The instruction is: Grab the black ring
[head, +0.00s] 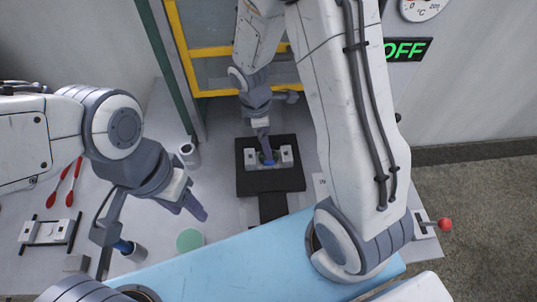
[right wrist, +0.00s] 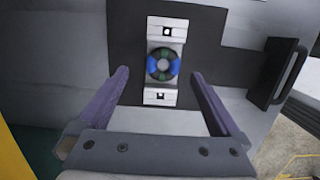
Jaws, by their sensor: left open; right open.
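A ring (right wrist: 163,65) with dark, blue and green parts sits in a pale metal holder (right wrist: 165,30) on a black plate in the right wrist view. In the head view the holder (head: 250,158) shows on the black plate (head: 252,184), with the ring partly hidden behind my right gripper (head: 265,148). My right gripper is open; in the right wrist view its two purple fingers stand left and right of the ring, apart from it. My left gripper (head: 188,208) is open and empty over the table, left of the plate.
A blue surface (head: 240,265) lies in front. A small light cylinder (head: 189,155) and a green disc (head: 189,240) lie left of the plate. Red-handled tools (head: 70,190) are at the far left. A black handle (right wrist: 275,72) is right of the holder.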

